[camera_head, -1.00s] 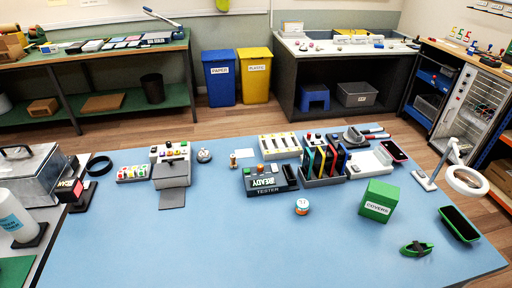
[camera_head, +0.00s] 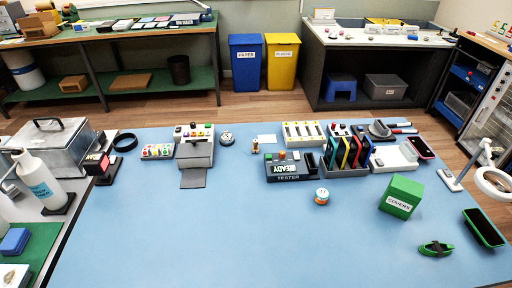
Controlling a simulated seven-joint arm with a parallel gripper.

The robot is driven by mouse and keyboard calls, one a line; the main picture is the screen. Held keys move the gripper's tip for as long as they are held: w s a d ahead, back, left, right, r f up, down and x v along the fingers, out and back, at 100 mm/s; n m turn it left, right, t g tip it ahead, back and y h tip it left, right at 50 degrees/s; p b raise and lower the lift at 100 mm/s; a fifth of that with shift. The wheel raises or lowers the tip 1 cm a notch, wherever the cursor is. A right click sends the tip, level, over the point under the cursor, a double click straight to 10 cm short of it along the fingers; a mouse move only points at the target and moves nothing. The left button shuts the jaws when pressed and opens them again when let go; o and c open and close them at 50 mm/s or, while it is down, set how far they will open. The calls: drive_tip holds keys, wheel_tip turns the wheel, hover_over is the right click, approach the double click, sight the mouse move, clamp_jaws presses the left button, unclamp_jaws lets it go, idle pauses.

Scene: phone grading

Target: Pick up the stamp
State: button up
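A small upright brown wooden object that looks like the stamp (camera_head: 255,146) stands on the blue table (camera_head: 200,235), left of the dark tester box (camera_head: 287,172). A white card (camera_head: 266,138) lies just behind it. A small round jar (camera_head: 321,196) with an orange-and-white look stands in front of the tester. My gripper is in no part of the view, so its state does not show.
A grey printer-like device (camera_head: 195,150) and a silver bell-like object (camera_head: 227,137) stand to the left of the stamp. A rack of coloured slabs (camera_head: 345,153) and a green COVERS box (camera_head: 400,196) stand to the right. The table's front middle is clear.

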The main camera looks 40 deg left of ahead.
drive_tip(key=o, duration=1.2)
